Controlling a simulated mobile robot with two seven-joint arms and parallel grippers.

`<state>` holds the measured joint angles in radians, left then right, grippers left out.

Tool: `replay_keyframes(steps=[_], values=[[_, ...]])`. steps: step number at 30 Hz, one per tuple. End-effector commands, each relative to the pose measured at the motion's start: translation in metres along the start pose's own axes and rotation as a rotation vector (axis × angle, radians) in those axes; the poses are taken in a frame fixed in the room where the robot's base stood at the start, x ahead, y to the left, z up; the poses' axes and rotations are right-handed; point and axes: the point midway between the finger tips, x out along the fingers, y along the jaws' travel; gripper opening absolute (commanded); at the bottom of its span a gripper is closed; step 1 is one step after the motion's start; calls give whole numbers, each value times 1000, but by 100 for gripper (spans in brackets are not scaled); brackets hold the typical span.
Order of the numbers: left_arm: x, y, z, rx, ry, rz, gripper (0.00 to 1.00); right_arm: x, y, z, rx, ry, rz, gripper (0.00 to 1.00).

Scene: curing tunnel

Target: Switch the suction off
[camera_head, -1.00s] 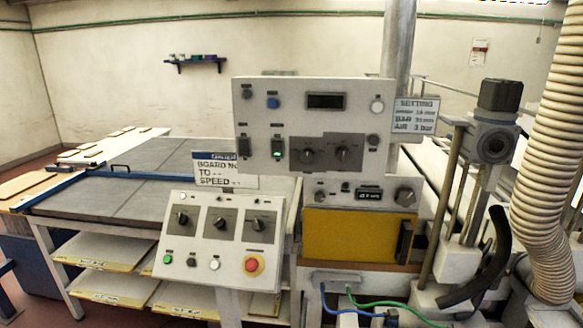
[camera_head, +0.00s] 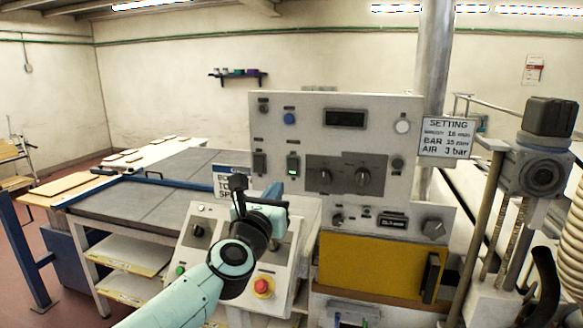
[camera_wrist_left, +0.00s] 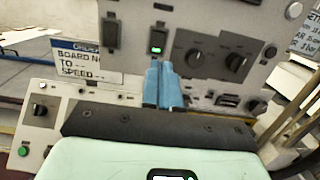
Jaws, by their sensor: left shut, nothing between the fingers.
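The upper grey control panel (camera_head: 336,120) carries two rocker switches side by side at its lower left. The right one (camera_head: 293,165) is lit green; the left one (camera_head: 259,163) is dark. Their labels are too small to read, so I cannot tell which is the suction. My left gripper (camera_head: 277,192) is in front of the panels, below the lit switch, partly hidden by its own wrist. In the left wrist view its blue fingers (camera_wrist_left: 162,84) are together and empty, their tips just below the green-lit switch (camera_wrist_left: 158,40). Contact cannot be seen. My right gripper is not in view.
The lower sloped panel (camera_head: 190,262) has dark knobs and a red emergency button (camera_head: 263,287), partly behind my arm. Two rotary knobs (camera_head: 343,176) sit right of the lit switch. A setting sign (camera_head: 447,138) and a motor post (camera_head: 540,170) stand further right.

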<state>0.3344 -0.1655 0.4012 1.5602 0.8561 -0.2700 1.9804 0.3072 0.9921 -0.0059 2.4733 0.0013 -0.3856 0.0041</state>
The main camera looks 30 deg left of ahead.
Motion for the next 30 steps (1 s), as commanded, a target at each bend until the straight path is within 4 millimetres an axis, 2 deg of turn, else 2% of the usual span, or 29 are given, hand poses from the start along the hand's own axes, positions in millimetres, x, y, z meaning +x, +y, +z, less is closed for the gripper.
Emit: replay_keyframes(steps=[3, 9, 15, 21, 30], values=[[29, 0, 4, -2, 1, 1, 0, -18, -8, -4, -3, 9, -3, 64], [72, 0, 5, 0, 0, 0, 0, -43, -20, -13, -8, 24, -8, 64], [100, 0, 4, 1, -1, 0, 0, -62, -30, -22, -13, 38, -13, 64], [109, 0, 1, 3, 0, 0, 0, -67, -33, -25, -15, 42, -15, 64], [109, 0, 0, 4, 1, 0, 0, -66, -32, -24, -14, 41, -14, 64]])
